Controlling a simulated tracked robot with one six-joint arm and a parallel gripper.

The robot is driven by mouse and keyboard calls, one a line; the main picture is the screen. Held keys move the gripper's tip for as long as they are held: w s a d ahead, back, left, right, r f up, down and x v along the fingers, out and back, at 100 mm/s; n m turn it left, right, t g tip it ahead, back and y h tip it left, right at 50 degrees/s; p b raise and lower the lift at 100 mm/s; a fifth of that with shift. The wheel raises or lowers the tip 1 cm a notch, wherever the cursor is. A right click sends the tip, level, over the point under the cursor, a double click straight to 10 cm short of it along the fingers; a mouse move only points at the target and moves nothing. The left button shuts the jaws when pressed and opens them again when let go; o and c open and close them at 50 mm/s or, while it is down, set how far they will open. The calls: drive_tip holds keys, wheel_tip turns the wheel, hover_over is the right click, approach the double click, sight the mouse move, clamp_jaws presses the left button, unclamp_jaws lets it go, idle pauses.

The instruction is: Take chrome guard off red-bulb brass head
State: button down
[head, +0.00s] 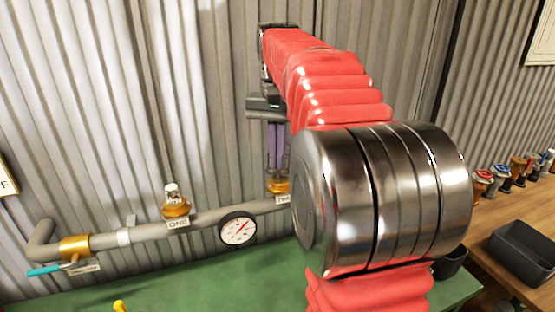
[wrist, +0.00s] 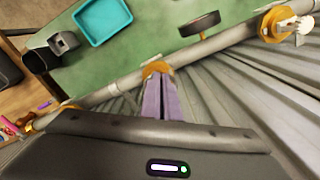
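Brass head TWO (head: 278,187) sits on the grey pipe (head: 262,207), and my gripper (head: 277,172) points down at it. In the wrist view, the two purple fingers of my gripper (wrist: 159,80) lie close together, with a thin gap, and end at a brass head (wrist: 156,68). The fingers hide the top of that head, so I see no guard or red bulb there and cannot tell whether they hold anything. Brass head ONE (head: 175,207) carries a pale, shiny top piece (head: 171,190); it also shows in the wrist view (wrist: 282,22). Its bulb colour is unclear.
A round gauge (head: 238,229) hangs on the pipe between the heads. A brass valve with a teal lever (head: 45,270) is at left. Corrugated wall stands close behind. A teal tray (wrist: 102,20) lies on the green bench. A dark bin (head: 525,252) stands on the wooden table.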

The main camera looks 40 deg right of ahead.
drive_tip(key=shift+r, duration=2.25)
wheel_tip(320, 180, up, 4)
drive_tip(key=shift+f, duration=0.1)
idle(0.9)
drive_tip(key=shift+s, duration=0.1)
